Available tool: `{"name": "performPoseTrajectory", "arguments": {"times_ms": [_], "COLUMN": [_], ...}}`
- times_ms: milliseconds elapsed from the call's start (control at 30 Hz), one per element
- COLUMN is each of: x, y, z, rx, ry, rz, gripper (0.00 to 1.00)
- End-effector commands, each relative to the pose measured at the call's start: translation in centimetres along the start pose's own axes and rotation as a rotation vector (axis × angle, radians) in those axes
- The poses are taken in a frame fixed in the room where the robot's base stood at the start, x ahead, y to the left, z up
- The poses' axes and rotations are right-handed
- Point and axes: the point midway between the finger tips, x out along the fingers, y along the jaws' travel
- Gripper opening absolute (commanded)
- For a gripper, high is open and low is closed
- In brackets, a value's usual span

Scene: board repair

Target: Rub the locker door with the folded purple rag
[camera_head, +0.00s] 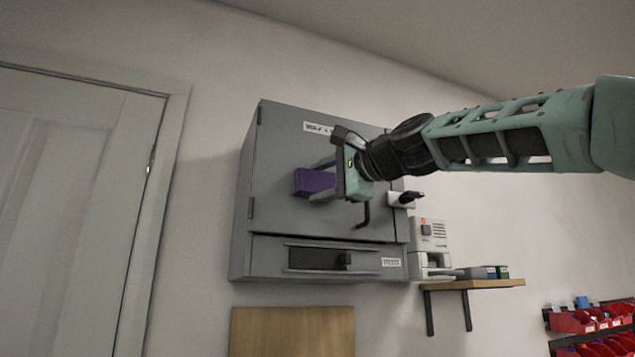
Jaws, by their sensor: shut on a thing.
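The folded purple rag (314,182) is a small block in front of the grey locker door (285,140). My gripper (322,180) is shut on the rag and holds it at about the middle of the door. The rag looks close to the door face; I cannot tell whether it touches. The door appears closed, with a label near its top. My gripper and wrist hide part of the door's right side. A dark hooked handle (364,216) shows below my gripper.
Below the door is a compartment with a dark slot (315,258). To the right, a wooden shelf (490,284) carries a white device (430,235) and small boxes. Red bins (575,322) stand at lower right. A wooden panel (292,330) is below the locker. A white door (70,200) is at left.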

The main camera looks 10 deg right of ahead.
Motion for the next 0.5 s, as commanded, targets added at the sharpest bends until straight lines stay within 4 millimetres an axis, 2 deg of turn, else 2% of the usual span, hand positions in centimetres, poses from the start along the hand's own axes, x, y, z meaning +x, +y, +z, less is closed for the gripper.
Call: {"name": "performPoseTrajectory", "arguments": {"times_ms": [133, 500], "x": [0.4, 1.8], "y": [-0.2, -0.1], "z": [0.4, 3.1], "rx": [0.001, 0.002], "ry": [-0.001, -0.003], "rz": [-0.001, 0.002], "gripper": [0.30, 0.30]}}
